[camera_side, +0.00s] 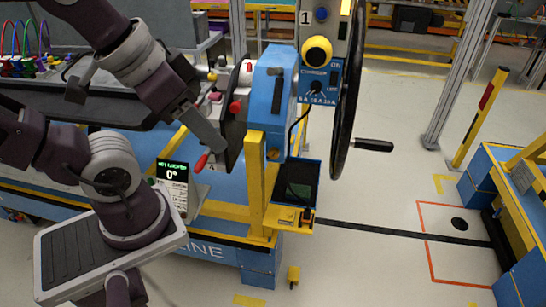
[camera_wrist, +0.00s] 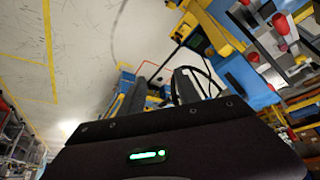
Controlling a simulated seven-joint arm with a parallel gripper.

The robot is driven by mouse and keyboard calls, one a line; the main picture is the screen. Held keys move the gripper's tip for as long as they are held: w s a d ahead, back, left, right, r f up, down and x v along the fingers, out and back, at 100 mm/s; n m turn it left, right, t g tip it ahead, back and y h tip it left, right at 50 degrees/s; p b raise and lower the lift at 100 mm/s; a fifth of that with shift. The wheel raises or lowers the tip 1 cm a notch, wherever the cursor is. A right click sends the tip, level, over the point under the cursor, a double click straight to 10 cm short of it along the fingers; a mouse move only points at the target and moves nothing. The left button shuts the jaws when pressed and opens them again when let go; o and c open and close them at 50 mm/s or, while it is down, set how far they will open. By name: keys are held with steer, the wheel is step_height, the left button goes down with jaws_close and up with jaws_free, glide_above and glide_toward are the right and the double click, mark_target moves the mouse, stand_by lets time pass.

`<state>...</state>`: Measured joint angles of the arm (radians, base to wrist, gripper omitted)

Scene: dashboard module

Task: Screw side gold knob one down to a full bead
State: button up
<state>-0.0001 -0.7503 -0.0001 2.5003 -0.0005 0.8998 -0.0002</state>
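My gripper (camera_side: 222,154) reaches down from the upper left in the side view, its tip beside the front of the blue module (camera_side: 272,95). In the wrist view my gripper (camera_wrist: 160,86) shows two dark fingers standing apart, with nothing clearly held between them. A small gold knob (camera_side: 272,155) shows low on the module's side, right of my gripper and apart from it. I cannot tell whether it is side gold knob one, nor how far it is screwed in. No gold knob can be made out in the wrist view.
A red-tipped lever (camera_side: 201,162) lies close to my gripper's left. A display reading 0° (camera_side: 173,175) stands below. A yellow post (camera_side: 256,185) and an open dark tray (camera_side: 298,182) are to the right. A large black wheel (camera_side: 347,95) stands beyond the module. Red knobs (camera_wrist: 280,22) show in the wrist view.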

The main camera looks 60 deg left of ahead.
stand_by(0.4)
steer(key=w+f+n+g, duration=0.3)
steer(key=w+f+g, duration=0.15)
steer(key=w, duration=0.55)
steer(key=y, duration=1.4)
glide_toward(275, 155)
steer(key=a, duration=0.2)
steer(key=shift+n, duration=0.4)
steer(key=x, duration=0.7)
steer(key=shift+w+a+f, duration=0.15)
steer(key=shift+f, duration=0.3)
jaws_close()
